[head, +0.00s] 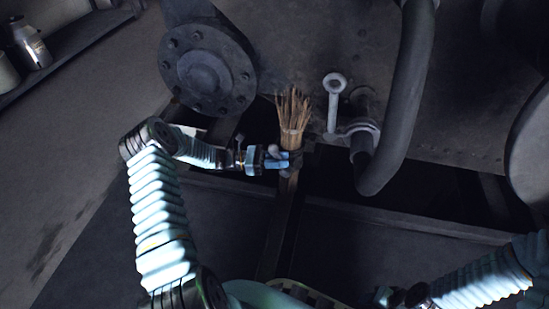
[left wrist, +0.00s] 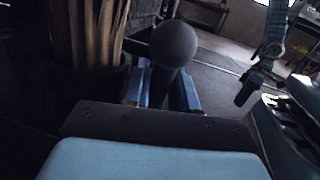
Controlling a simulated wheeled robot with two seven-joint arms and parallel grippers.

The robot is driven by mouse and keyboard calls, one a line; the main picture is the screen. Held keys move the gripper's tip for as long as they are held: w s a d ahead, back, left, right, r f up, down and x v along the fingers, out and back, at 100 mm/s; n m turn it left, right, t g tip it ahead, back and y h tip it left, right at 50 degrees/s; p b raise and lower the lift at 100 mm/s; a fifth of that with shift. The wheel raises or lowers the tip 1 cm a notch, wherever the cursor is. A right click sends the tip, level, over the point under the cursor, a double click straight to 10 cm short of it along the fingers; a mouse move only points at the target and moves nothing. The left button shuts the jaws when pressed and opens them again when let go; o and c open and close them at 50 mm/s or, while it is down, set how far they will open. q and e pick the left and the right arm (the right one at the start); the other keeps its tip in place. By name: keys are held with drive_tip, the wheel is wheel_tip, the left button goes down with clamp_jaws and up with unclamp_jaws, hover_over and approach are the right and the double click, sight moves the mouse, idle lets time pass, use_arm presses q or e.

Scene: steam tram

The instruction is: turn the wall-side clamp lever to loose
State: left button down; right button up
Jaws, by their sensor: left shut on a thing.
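My left gripper (head: 280,160) is shut on a dark lever with a round ball knob (left wrist: 173,44). In the left wrist view the blue fingers sit on either side of the stem, just below the knob. In the head view this lever's knob (head: 272,150) is small and partly hidden by the gripper. I take it for the wall-side clamp lever; its pivot cannot be made out. A second, paler lever (head: 335,100) stands upright to the right, by the hose clamp. My right gripper (head: 390,298) is low at the right, apart from everything; its fingers are too dark to read.
A bundle of wooden sticks (head: 292,108) stands right beside my left gripper and shows close in the left wrist view (left wrist: 90,35). A thick hose (head: 400,110) curves down at the right. A bolted round flange (head: 205,70) and a shelf (head: 65,55) are at the left.

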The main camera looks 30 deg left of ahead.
use_arm(q)
drive_tip(key=shift+a+t+h, duration=0.4)
drive_tip(key=shift+a, duration=0.25)
drive_tip(key=c, duration=1.1)
unclamp_jaws()
drive_tip(key=shift+o, duration=0.6)
drive_tip(key=shift+d+f, duration=0.1)
drive_tip(key=shift+s, duration=0.1)
drive_tip(key=v, duration=1.4)
